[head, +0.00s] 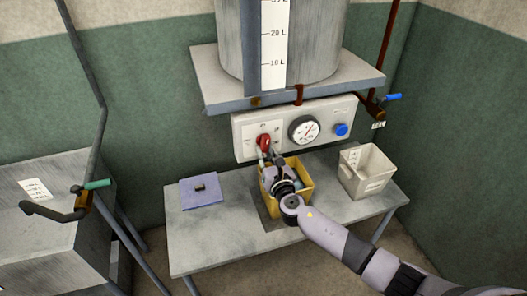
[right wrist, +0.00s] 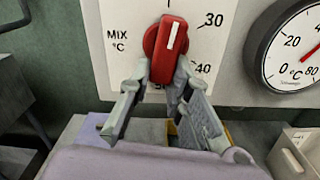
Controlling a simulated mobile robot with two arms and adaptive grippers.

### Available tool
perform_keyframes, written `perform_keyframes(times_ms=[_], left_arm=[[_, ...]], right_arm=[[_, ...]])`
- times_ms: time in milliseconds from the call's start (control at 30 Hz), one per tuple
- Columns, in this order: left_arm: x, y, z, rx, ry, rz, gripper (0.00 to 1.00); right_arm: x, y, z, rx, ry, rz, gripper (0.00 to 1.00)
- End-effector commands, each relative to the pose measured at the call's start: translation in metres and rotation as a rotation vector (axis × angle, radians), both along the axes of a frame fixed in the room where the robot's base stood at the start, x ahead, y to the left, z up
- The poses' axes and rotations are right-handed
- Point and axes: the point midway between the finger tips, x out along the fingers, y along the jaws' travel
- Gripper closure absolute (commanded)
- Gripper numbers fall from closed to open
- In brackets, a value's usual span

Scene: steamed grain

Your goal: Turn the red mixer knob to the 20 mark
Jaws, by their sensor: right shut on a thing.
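The red mixer knob (head: 263,141) sits on the left part of a white control panel (head: 322,111) below the tank. In the right wrist view the knob (right wrist: 160,38) has a white pointer line tilted slightly right of straight up. The dial plate (right wrist: 110,60) reads MIX °C, with 30 at upper right and 40 at lower right. A lower number is partly hidden by the fingers, and no 20 mark shows in the right wrist view. My right gripper (head: 265,153) is shut on the lower part of the knob from the front. My left gripper is out of view.
A round gauge (head: 304,129) and a blue knob (head: 341,129) sit right of the red knob. A yellow crate (head: 303,181) stands below my right gripper on the table (head: 225,245). A white bin (head: 366,178) stands right, a blue pad (head: 205,202) left.

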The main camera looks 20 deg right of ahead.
Motion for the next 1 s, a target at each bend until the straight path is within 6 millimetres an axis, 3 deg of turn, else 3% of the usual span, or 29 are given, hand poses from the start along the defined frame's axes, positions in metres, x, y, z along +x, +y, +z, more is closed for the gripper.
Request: perform_keyframes(times_ms=[400, 933, 967, 1000], left_arm=[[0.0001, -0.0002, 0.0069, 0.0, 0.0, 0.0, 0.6], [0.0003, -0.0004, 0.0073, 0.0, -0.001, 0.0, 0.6], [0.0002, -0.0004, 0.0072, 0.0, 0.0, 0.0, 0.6], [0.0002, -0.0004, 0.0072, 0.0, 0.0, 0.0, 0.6]], right_arm=[[-0.0005, -0.0043, -0.0021, -0.175, -0.002, 0.002, 1.0], [-0.0006, -0.005, -0.0028, -0.196, -0.003, 0.002, 1.0], [-0.0006, -0.005, -0.0029, -0.196, -0.003, 0.002, 0.8], [-0.0006, -0.005, -0.0027, -0.195, -0.003, 0.002, 0.77]])
